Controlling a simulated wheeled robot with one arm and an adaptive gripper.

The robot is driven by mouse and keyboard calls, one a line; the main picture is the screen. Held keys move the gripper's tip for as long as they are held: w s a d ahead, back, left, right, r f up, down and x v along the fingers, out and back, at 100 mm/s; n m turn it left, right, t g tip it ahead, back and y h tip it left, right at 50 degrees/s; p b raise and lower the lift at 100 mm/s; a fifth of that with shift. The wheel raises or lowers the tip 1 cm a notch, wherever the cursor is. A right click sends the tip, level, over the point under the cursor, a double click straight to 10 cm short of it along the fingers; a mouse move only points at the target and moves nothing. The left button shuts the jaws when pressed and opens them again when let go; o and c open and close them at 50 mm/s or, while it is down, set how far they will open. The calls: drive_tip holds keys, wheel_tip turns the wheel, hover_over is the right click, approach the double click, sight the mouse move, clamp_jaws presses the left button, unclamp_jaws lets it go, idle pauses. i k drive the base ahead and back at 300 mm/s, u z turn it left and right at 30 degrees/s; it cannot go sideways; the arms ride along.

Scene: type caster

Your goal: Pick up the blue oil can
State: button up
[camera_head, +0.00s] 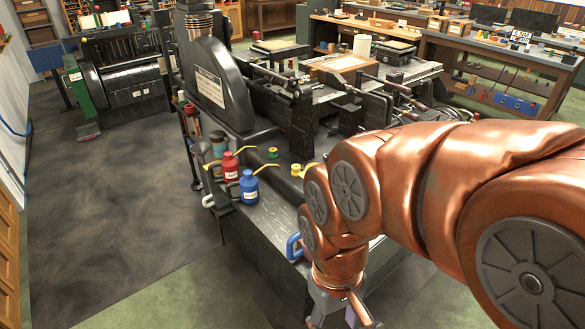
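The blue oil can (249,187) stands upright near the left corner of the black machine's bed, with a pale label on its front. A yellow spout shows beside its top. My gripper (338,317) is at the bottom edge of the head view, below and to the right of the blue can and well apart from it. Its finger bases are spread, but the fingertips are cut off by the frame, so its opening is unclear. I see nothing held in the visible part.
A red oil can (230,167) stands close behind the blue one, and a teal can (218,144) stands behind that. The black type caster (213,90) rises behind them. A blue handle (294,247) sits near my wrist. Open floor (115,190) lies to the left.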

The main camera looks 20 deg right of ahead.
sight(247, 184)
drive_tip(key=u, duration=2.2)
drive_tip(key=i, duration=2.3)
drive_tip(key=z, duration=3.25)
drive_tip(key=i, duration=0.2)
drive_tip(key=z, duration=0.1)
